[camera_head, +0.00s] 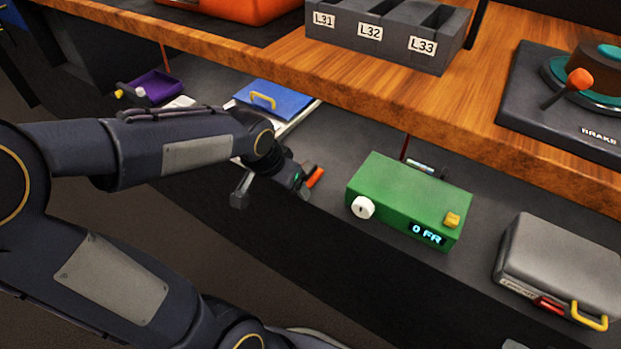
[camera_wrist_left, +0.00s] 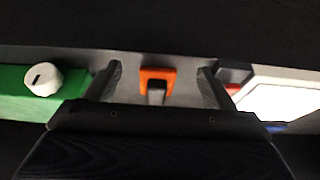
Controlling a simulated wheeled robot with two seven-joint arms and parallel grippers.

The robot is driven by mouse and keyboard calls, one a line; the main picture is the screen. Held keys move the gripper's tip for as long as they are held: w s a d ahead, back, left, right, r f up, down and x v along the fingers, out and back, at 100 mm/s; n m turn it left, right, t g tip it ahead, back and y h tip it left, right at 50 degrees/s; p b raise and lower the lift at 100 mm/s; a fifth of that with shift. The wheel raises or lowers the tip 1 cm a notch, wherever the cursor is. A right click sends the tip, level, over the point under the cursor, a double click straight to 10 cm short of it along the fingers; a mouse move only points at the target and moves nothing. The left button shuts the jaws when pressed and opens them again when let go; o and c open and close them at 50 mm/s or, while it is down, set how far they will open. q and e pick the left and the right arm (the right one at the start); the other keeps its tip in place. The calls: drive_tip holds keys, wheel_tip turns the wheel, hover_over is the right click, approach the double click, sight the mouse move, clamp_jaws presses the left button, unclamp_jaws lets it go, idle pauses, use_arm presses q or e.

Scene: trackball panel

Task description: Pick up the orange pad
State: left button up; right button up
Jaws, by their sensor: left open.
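The orange pad (camera_head: 315,178) lies on the dark lower shelf, left of the green box, partly hidden behind my left gripper in the head view. In the left wrist view the orange pad (camera_wrist_left: 157,74) looks like an upside-down U around a small grey piece. My left gripper (camera_head: 275,190) is at the shelf's front edge, next to the pad. Its open fingers (camera_wrist_left: 160,80) stand one on each side of the pad in the wrist view, with gaps on both sides. I cannot tell how far the pad is beyond the fingertips. My right gripper is not seen.
A green box (camera_head: 408,196) with a white knob (camera_head: 363,207) stands right of the pad. A blue lid with a yellow handle (camera_head: 275,100) is behind, left. A grey case (camera_head: 560,265) is far right. The wooden upper shelf (camera_head: 350,85) overhangs the back.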

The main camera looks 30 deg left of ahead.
sight(306, 168)
use_arm(q)
drive_tip(key=w, duration=0.3)
drive_tip(key=shift+w+d+b, duration=0.2)
drive_tip(key=shift+w+b, duration=0.15)
drive_tip(key=shift+w+d+f+b, duration=0.15)
drive_tip(key=shift+w+b, duration=0.25)
drive_tip(key=shift+w, duration=0.85)
drive_tip(key=shift+b+x, duration=0.5)
drive_tip(key=shift+x, duration=0.65)
drive_tip(key=shift+w+f, duration=0.25)
drive_tip(key=shift+w, duration=0.05)
drive_tip(key=c, duration=1.2)
drive_tip(key=shift+o, duration=0.2)
drive_tip(key=shift+r, duration=0.1)
drive_tip(key=shift+r, duration=0.1)
